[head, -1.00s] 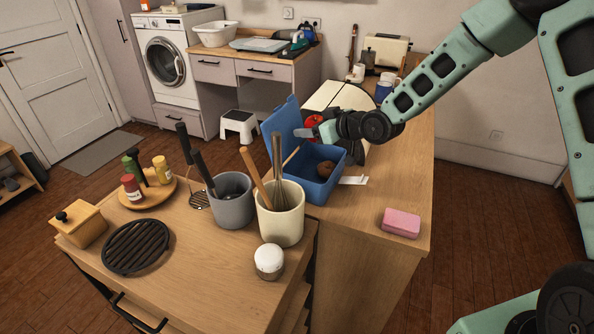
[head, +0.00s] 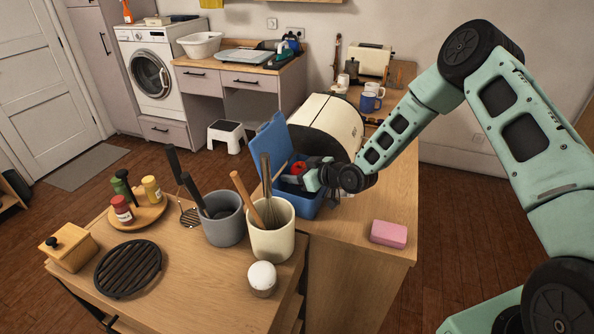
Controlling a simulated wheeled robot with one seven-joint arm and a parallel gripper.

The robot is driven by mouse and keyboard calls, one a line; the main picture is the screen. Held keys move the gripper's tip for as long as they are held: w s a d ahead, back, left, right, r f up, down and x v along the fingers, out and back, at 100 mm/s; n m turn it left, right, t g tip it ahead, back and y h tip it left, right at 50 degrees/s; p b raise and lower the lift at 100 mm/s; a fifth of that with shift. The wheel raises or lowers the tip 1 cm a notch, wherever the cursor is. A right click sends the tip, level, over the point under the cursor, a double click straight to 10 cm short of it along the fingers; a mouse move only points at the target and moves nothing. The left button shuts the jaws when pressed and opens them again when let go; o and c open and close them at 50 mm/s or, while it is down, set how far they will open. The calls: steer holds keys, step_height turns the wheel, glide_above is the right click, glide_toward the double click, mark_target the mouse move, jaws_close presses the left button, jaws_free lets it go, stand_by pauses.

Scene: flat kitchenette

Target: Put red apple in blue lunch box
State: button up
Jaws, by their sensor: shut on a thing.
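The blue lunch box (head: 305,209) stands on the wooden counter with its lid (head: 267,143) raised at the left. My gripper (head: 302,176) is at the box's opening, shut on the red apple (head: 298,167). Only a small red part of the apple shows; the dark fingers hide the rest. I cannot tell whether the apple touches the box floor. My gripper and wrist cover much of the box's inside.
A cream bread bin (head: 327,122) stands close behind the box, with mugs (head: 370,102) beyond. A cream utensil pot (head: 272,236) and a grey pot (head: 223,225) stand in front. A pink sponge (head: 388,233) lies at right; counter around it is clear.

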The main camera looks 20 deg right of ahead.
steer(key=shift+f+b, duration=0.4)
steer(key=shift+b, duration=0.05)
steer(key=shift+f+b, duration=0.25)
steer(key=shift+b, duration=0.05)
steer(key=o, duration=1)
steer(key=shift+o, duration=0.2)
steer(key=shift+r, duration=0.2)
